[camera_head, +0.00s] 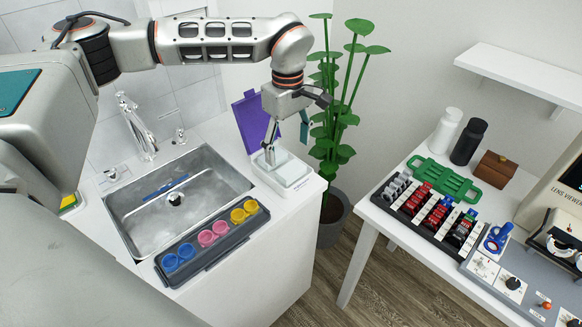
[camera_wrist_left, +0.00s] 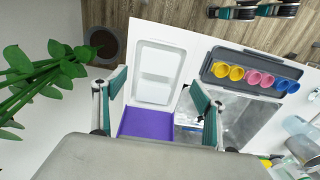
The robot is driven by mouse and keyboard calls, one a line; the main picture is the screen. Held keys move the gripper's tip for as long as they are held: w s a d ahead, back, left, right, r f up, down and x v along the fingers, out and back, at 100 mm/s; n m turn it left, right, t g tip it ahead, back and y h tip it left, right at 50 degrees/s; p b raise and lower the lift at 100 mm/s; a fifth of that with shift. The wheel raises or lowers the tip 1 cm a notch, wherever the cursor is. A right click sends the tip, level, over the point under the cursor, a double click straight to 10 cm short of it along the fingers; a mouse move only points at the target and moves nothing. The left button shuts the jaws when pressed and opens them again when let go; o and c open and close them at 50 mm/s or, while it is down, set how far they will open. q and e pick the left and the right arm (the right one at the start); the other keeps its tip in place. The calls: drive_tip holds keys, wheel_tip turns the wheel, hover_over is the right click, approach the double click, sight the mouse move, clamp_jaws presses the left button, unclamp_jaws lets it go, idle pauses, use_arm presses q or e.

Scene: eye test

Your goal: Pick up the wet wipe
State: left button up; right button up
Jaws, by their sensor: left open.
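A white wipe box (camera_head: 290,180) stands on the counter right of the sink, its purple lid (camera_head: 250,122) open. In the left wrist view the box (camera_wrist_left: 138,88) shows from above, with the purple lid (camera_wrist_left: 147,123) at its near side. The white wet wipe (camera_wrist_left: 156,64) appears to lie inside it; white on white, its edges are hard to make out. My left gripper (camera_head: 287,147) is open above the box, fingers apart. In the left wrist view the fingers (camera_wrist_left: 158,92) flank the box with nothing between them.
A metal sink (camera_head: 120,205) with a faucet (camera_head: 137,125) lies left of the box. A dark tray (camera_head: 205,262) with blue, pink and yellow cups sits at its front edge. A tall green plant (camera_head: 335,120) stands close behind my gripper. A crowded white table (camera_head: 370,210) is at right.

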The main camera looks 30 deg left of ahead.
sight(290, 168)
use_arm(q)
drive_tip(key=shift+w+d+f+p, duration=0.1)
drive_tip(key=shift+f+p, duration=0.2)
drive_tip(key=shift+f, duration=2.85)
drive_tip(key=c, duration=0.8)
